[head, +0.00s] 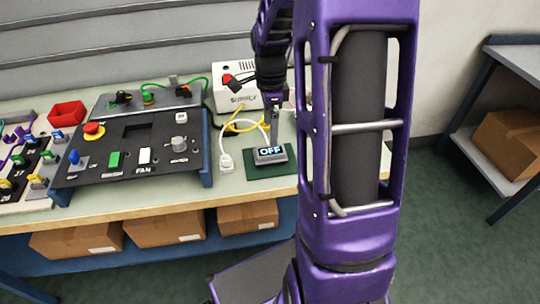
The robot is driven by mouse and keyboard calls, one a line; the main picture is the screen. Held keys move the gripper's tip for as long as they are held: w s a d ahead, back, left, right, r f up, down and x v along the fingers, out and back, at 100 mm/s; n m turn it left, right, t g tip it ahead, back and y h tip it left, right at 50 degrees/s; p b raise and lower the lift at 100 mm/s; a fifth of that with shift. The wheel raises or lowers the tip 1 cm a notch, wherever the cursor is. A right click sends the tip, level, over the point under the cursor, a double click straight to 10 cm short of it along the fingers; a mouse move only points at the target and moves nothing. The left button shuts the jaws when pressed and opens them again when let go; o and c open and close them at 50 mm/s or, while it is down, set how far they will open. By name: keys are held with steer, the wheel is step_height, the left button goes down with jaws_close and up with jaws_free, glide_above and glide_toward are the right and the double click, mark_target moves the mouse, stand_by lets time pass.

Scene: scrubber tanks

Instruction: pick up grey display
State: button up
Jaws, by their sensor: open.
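The grey display (270,155) lies on a dark green mat (284,168) near the right end of the bench. Its small screen reads "OFF". My gripper (270,135) hangs just above and behind the display, pointing down, with its jaws open. I cannot tell exactly how far apart the fingertips and the display are. A white cable runs close behind the display to a white plug (226,162) at its left.
A black control panel (95,170) marked "FAN" stands to the left, with knobs and buttons. A white supply box (230,98) with yellow cables stands behind the display. A red bin (67,113) is at the back left. Cardboard boxes (165,229) sit under the bench.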

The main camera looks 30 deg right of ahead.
mark_target(270, 150)
step_height(270, 150, down, 9)
steer(key=shift+a+f, duration=0.1)
stand_by(0.4)
steer(key=c, duration=1.2)
